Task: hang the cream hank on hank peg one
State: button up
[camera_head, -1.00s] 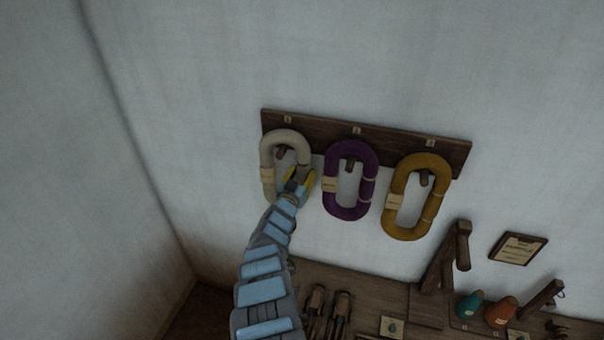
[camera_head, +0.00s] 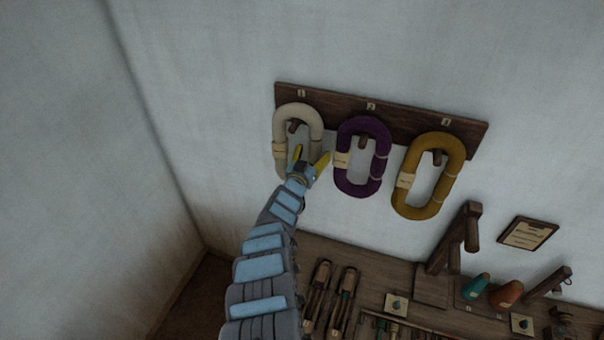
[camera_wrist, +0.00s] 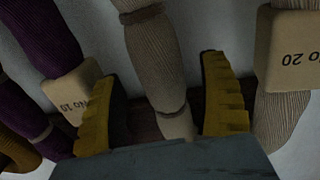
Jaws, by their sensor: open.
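The cream hank (camera_head: 298,109) hangs upright at the left end of the wall rack, looped over hank peg one (camera_head: 294,127). Its lower part is partly hidden behind my gripper. My gripper (camera_head: 310,157) is open, its yellow fingers apart in front of the hank's lower right side. In the wrist view, a strand of the cream hank (camera_wrist: 155,55) runs between the spread fingers of my gripper (camera_wrist: 158,85), with space on both sides. A "No 20" tag wraps the hank's other strand at the right there.
A purple hank (camera_head: 376,128) hangs on the middle peg, close right of my gripper. A mustard hank (camera_head: 455,165) hangs on the right peg of the dark rack board (camera_head: 405,118). Below is a wooden bench (camera_head: 385,270) with tools and cones. The wall left is bare.

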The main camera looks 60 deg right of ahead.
jog(key=s+a, duration=0.1)
jog(key=a, duration=0.9)
dwell(0.5)
